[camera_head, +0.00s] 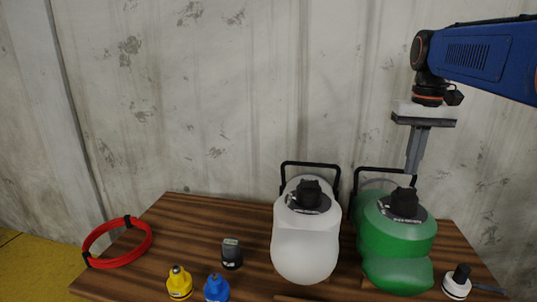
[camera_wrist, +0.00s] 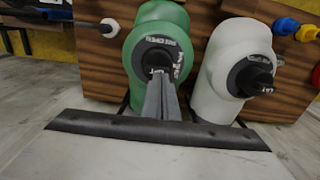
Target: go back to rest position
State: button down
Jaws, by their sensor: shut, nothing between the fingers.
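My gripper (camera_head: 415,172) hangs from the blue arm at the right of the head view, pointing down, with its fingers together and nothing between them. It is above and behind the green pump (camera_head: 398,240), near that pump's black handle. In the wrist view the shut fingers (camera_wrist: 162,82) overlap the black top of the green pump (camera_wrist: 132,62), and I cannot tell the gap between them. A white pump (camera_head: 305,245) stands upright to the left of the green one in the head view. It also shows in the wrist view (camera_wrist: 212,70).
A wooden table (camera_head: 150,245) bears the pumps, a red hose coil (camera_head: 118,243), a yellow fitting (camera_head: 180,283), a blue fitting (camera_head: 216,289), a dark fitting (camera_head: 231,255) and a white-and-black fitting (camera_head: 457,284). A grey wall (camera_head: 230,100) stands behind. The space above the table's left side is free.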

jog(key=s+a+f, duration=0.2)
jog(key=f, duration=0.1)
jog(key=s+a+f+n+t, duration=0.1)
jog(key=s+a+f, duration=0.1)
jog(key=s+f, duration=0.1)
jog(key=s+a+f+t, duration=0.1)
jog(key=s+a+f, duration=0.1)
jog(key=s+a, duration=0.1)
jog(key=shift+s+f, duration=0.15)
jog(key=shift+f, duration=0.25)
jog(key=s+a+f+n+t, duration=0.1)
jog(key=s+a+f, duration=0.1)
jog(key=s+f, duration=0.2)
jog(key=s+a+f+n+t, duration=0.1)
jog(key=s+f, duration=0.3)
jog(key=f, duration=0.4)
jog(key=shift+s+a+f+t, duration=0.3)
jog(key=shift+a+f, duration=0.05)
jog(key=shift+a, duration=0.35)
